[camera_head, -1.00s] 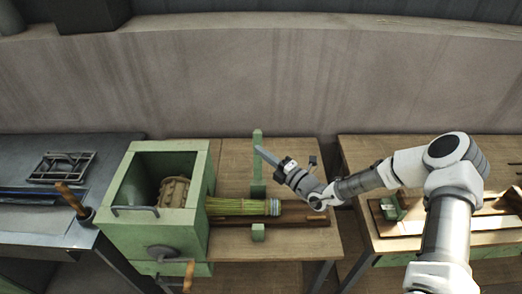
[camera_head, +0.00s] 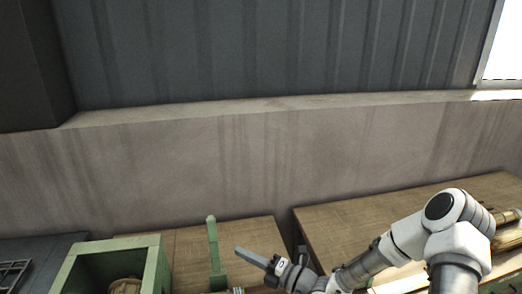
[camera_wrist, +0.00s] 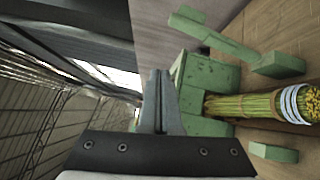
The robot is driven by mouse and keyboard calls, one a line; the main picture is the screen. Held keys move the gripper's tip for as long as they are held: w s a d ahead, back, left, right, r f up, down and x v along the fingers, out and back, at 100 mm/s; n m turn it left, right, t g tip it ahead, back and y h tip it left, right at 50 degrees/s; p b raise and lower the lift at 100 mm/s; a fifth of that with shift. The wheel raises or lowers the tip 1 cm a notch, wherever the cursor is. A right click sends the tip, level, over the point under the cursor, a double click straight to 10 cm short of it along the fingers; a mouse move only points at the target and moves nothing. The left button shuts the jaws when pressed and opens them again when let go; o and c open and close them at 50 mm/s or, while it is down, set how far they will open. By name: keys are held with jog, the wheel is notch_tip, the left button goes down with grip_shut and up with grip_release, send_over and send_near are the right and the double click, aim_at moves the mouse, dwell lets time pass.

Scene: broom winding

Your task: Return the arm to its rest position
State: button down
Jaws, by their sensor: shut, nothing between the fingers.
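My gripper (camera_head: 243,252) is shut and empty at the lower middle of the head view, with my white and grey arm reaching in from the right. In the wrist view its two fingers (camera_wrist: 160,78) are together, pointing up the picture. The green winding machine box (camera_head: 112,262) is at the lower left of the head view, cut off by the bottom edge. A green upright post (camera_head: 213,250) stands just left of my gripper. In the wrist view the broom bundle (camera_wrist: 252,105) of green straw, with a pale band at its end, lies apart from my fingers.
A wooden bench (camera_head: 185,242) carries the machine. A second wooden bench (camera_head: 340,225) stands to the right, behind my arm. A concrete wall (camera_head: 260,160) runs behind both, and a dark metal bench (camera_head: 30,250) is at far left. The air above the benches is clear.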

jog(key=s+d+r+n+g+h, duration=0.1)
jog(key=s+r+n+g+h, duration=0.3)
jog(key=s+n, duration=0.55)
jog(key=s+d+r+n+g+h, duration=0.2)
jog(key=s+r+n+g, duration=0.3)
jog(key=n, duration=0.9)
jog(key=s+d+r+n+t+h+b, duration=0.1)
jog(key=s+d+r+n+t+h, duration=0.2)
jog(key=s+d+r+n+h, duration=0.2)
jog(key=s+d+r+n+t+h, duration=0.2)
jog(key=s+d+r+n+h, duration=0.3)
jog(key=d+n, duration=0.6)
jog(key=shift+d+r+t+b, duration=0.4)
jog(key=shift+d+r, duration=0.05)
jog(key=shift+r, duration=0.5)
